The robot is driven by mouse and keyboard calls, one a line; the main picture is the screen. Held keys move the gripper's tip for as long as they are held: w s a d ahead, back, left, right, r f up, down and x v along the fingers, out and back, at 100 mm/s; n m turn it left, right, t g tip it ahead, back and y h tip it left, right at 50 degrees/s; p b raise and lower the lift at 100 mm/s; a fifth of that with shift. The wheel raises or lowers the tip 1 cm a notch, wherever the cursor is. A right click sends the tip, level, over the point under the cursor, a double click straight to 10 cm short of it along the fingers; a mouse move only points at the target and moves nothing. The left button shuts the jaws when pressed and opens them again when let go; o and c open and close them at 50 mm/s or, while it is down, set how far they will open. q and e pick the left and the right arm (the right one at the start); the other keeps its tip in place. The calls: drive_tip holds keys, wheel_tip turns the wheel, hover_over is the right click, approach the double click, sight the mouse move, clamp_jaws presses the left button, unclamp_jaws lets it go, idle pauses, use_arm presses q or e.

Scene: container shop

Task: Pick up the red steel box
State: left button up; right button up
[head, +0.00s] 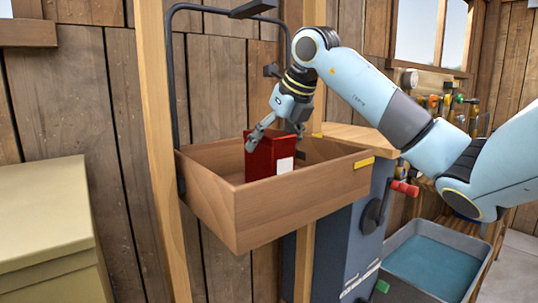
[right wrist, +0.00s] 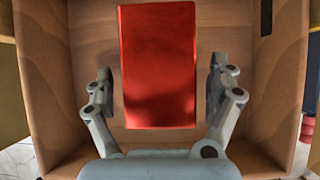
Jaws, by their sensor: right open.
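The red steel box (head: 265,158) stands in an open wooden tray (head: 290,207) in the head view, with a white label on its side. In the right wrist view the red box (right wrist: 158,65) fills the middle, above the tray's wooden floor. My right gripper (head: 279,128) is over the box, pointing down. In the right wrist view its open fingers (right wrist: 160,90) are on the left and right of the box, with a gap showing on each side. My left gripper is not in view.
The tray hangs from a dark metal frame (head: 180,90) beside a wooden post. A blue-grey cabinet (head: 340,235) with a red-handled crank stands right of it. A grey basin (head: 430,260) is at lower right, and a pale box (head: 45,220) at left.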

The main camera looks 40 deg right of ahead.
drive_tip(key=shift+x, duration=1.15)
drive_tip(key=shift+w+f, duration=0.1)
drive_tip(key=shift+w, duration=0.05)
drive_tip(key=shift+c, duration=1.2)
drive_tip(key=c, duration=1.3)
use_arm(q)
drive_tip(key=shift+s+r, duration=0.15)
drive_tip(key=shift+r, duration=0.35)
use_arm(e)
drive_tip(key=shift+c, duration=0.8)
